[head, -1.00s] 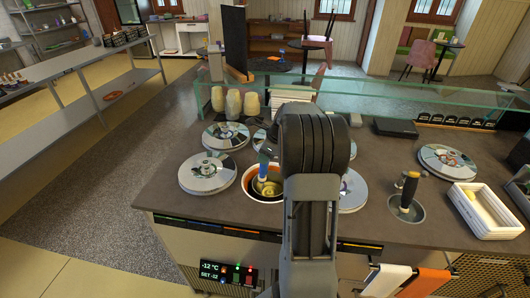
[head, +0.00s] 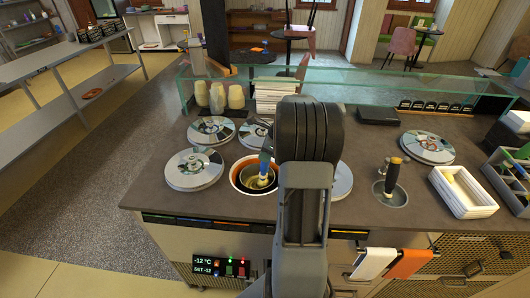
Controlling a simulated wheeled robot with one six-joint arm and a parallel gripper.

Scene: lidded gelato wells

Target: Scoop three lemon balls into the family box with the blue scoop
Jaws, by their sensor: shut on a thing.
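The blue scoop (head: 264,160) stands roughly upright in the open round well (head: 235,178), which has a white and orange rim and yellowish lemon gelato low inside. My gripper (head: 269,147) is at the top of the scoop's handle, shut on it, and mostly hidden behind my arm. The scoop's bowl is down inside the well, and I cannot tell whether it holds gelato. A white open box (head: 475,211), apparently the family box, lies on the counter at the right. Something yellow, like a lemon ball (head: 450,179), shows inside its far left end.
Round lids (head: 195,168) lie around the open well. A second scoop with a dark handle (head: 392,176) stands in a round holder to the right. A glass guard (head: 340,86) runs along the counter's back. A grey divided caddy (head: 500,180) stands at the far right. Counter between holder and box is clear.

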